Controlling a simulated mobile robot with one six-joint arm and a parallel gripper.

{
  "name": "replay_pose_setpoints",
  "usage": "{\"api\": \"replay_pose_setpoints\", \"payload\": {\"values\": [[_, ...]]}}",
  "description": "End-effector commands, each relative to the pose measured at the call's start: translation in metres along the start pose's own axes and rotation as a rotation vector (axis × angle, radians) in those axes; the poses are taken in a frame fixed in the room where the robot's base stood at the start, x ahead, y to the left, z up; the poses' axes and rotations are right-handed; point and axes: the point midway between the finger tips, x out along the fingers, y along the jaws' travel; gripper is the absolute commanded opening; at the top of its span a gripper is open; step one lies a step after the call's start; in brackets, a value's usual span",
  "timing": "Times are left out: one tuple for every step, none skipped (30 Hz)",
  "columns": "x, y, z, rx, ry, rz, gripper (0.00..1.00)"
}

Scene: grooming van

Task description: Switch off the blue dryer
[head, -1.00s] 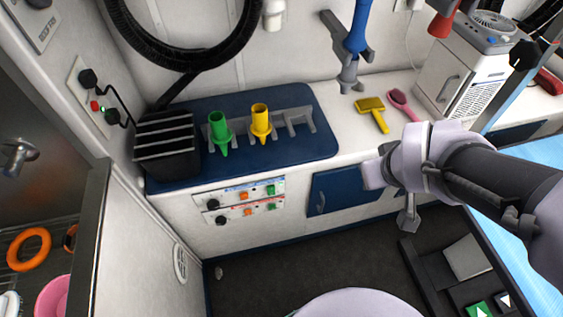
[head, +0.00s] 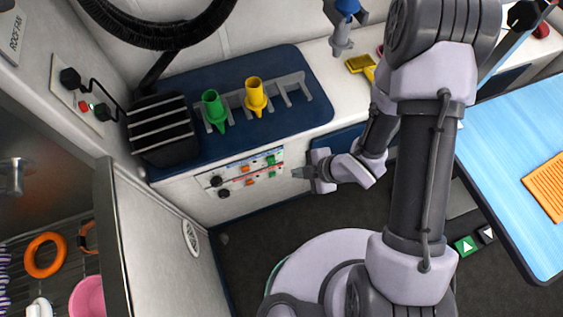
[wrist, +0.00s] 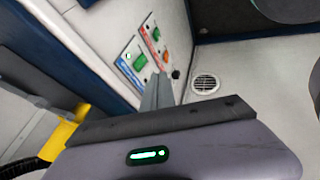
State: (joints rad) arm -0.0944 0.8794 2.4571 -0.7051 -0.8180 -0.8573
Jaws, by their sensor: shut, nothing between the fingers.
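Two control strips sit on the cabinet front. The upper, blue-labelled strip (head: 228,173) has a black knob, an orange button and a green button (head: 270,160). The lower, red-labelled strip (head: 236,189) has a similar row. In the wrist view the blue-labelled strip (wrist: 123,66) shows its green button (wrist: 139,62), with the rest hidden behind my fingers. The red-labelled strip (wrist: 148,31) lies beside it. My gripper (head: 296,173) is shut and empty, just right of the strips, pointing at them. It also shows in the wrist view (wrist: 157,90). A blue nozzle (head: 347,7) hangs at the top.
A black ribbed box (head: 160,130) and a rack with green (head: 214,110) and yellow (head: 256,95) nozzles stand on the blue mat (head: 310,125). A steel door (head: 165,235) stands at left. A blue-topped table (head: 500,150) is at right.

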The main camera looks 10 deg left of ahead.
Motion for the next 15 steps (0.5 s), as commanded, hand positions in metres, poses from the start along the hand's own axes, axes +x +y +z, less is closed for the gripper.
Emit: {"api": "replay_pose_setpoints", "payload": {"values": [[0.006,-0.001,0.000,-0.001,0.001,-0.001,0.00],[0.011,-0.001,0.001,-0.002,0.001,-0.002,0.00],[0.018,-0.002,0.001,-0.001,0.001,-0.002,0.00],[0.024,-0.002,0.001,-0.001,0.001,-0.002,0.00],[0.031,-0.003,0.001,-0.001,0.001,-0.003,0.00],[0.040,-0.003,0.002,-0.001,0.001,-0.002,0.00],[0.047,-0.003,0.002,-0.001,0.001,-0.003,0.00],[0.054,-0.003,0.002,-0.001,0.001,-0.003,0.00],[0.063,-0.003,0.002,-0.001,0.000,-0.003,0.00],[0.069,-0.003,0.002,-0.001,0.000,-0.002,0.00],[0.076,-0.003,0.002,-0.001,0.000,-0.002,0.00],[0.085,-0.003,0.002,0.000,0.000,-0.003,0.00],[0.091,-0.003,0.002,0.000,0.000,-0.001,0.00],[0.097,-0.002,0.002,0.000,0.000,-0.001,0.00],[0.105,-0.003,0.002,-0.001,0.000,-0.002,0.00]]}}
